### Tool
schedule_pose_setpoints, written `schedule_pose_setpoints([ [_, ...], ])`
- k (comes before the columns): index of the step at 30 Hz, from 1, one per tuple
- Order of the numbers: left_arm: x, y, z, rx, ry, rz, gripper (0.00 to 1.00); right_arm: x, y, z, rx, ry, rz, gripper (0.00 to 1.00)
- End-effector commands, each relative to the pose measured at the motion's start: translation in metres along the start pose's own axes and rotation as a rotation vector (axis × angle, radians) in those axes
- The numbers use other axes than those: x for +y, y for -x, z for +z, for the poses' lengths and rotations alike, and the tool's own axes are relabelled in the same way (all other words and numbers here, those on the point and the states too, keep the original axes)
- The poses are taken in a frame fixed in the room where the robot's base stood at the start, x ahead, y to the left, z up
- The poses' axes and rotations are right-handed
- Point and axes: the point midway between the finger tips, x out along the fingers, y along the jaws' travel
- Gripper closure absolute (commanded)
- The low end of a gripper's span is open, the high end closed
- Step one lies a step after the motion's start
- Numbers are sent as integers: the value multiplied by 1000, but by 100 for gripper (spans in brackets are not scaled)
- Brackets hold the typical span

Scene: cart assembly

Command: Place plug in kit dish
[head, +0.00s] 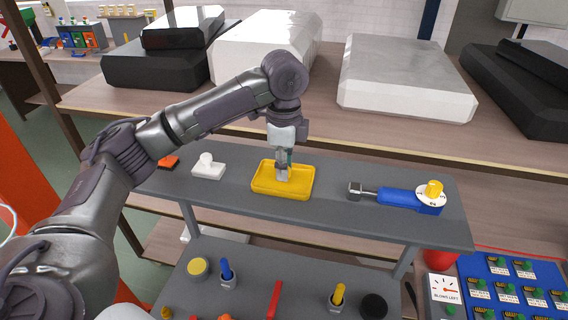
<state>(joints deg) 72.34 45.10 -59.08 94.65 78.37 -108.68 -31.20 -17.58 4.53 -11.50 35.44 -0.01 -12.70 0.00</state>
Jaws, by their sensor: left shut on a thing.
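The yellow kit dish (262,184) is a shallow tray on the grey upper shelf of the cart, near the middle of the view. My left gripper (283,170) points down over the dish, with its fingertips inside the dish outline. It is shut on a small greyish thing, taken to be the plug (283,177), low at the dish. The fingers hide most of it, and I cannot tell whether it touches the dish floor. My right gripper is out of view.
On the same shelf (330,209) are a white block with a knob (208,166), an orange piece (168,162) and a blue tool with a yellow knob (408,197). The lower tray holds several coloured parts. Large boxes (405,78) stand behind.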

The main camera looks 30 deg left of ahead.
Motion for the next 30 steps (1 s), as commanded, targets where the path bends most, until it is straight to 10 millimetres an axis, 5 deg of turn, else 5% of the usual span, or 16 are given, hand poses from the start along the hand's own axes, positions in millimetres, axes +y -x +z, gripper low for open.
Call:
schedule_pose_setpoints([
  [1, 0, -2, 0, 0, 0, 1, 100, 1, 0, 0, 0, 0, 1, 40],
  [2, 0, -2, 0, 0, 0, 1, 72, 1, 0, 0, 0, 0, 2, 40],
  [6, 0, -2, 0, 0, 0, 1, 50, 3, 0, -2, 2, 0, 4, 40],
  [19, -1, 8, -1, 1, 0, -2, 50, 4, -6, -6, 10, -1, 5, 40],
  [30, -1, 83, 0, -1, 2, -5, 50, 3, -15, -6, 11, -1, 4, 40],
])
